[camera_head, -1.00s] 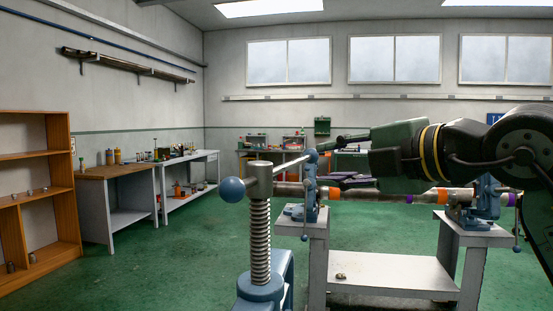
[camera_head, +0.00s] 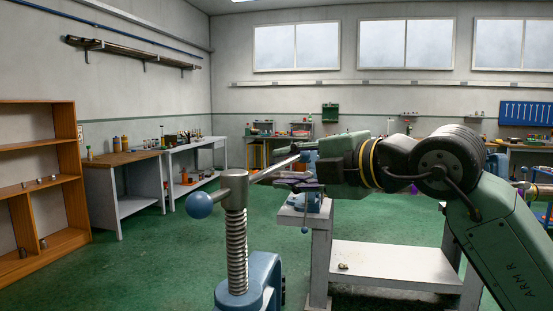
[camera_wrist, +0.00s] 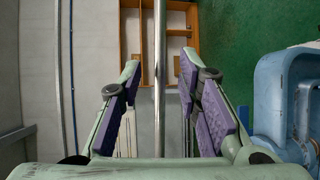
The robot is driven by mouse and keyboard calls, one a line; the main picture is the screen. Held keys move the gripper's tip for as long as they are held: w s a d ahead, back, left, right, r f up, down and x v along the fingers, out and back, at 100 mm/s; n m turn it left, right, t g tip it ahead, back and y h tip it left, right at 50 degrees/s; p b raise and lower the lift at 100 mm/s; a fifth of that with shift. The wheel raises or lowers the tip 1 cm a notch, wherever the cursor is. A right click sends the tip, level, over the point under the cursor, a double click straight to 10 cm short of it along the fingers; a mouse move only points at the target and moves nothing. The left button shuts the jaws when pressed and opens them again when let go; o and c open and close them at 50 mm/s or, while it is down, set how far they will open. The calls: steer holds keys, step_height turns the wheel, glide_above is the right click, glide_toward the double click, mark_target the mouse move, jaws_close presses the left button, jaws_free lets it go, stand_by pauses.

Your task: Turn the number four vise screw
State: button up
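A large blue vise (camera_head: 252,285) stands close in front, with an upright threaded vise screw (camera_head: 236,250) rising from it. A grey cross bar (camera_head: 262,174) passes through the screw's head (camera_head: 233,183), with a blue ball (camera_head: 199,205) on its near end. No number is visible on it. My gripper (camera_head: 305,183) is near the bar's far part, its purple pads apart. In the wrist view, the bar (camera_wrist: 160,110) runs lengthwise between the open fingers of my gripper (camera_wrist: 158,68), with gaps on both sides. The blue vise body (camera_wrist: 268,85) is at the right there.
A grey stand (camera_head: 319,245) with a low white shelf (camera_head: 395,264) is behind the vise, partly hidden by my arm. A wooden shelf unit (camera_head: 40,180) stands at left, and a workbench (camera_head: 122,160) along the left wall. Green floor is clear between them.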

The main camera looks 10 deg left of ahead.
mark_target(280, 168)
steer(key=shift+p+x, duration=0.35)
steer(key=shift+x, duration=1.35)
jaws_close()
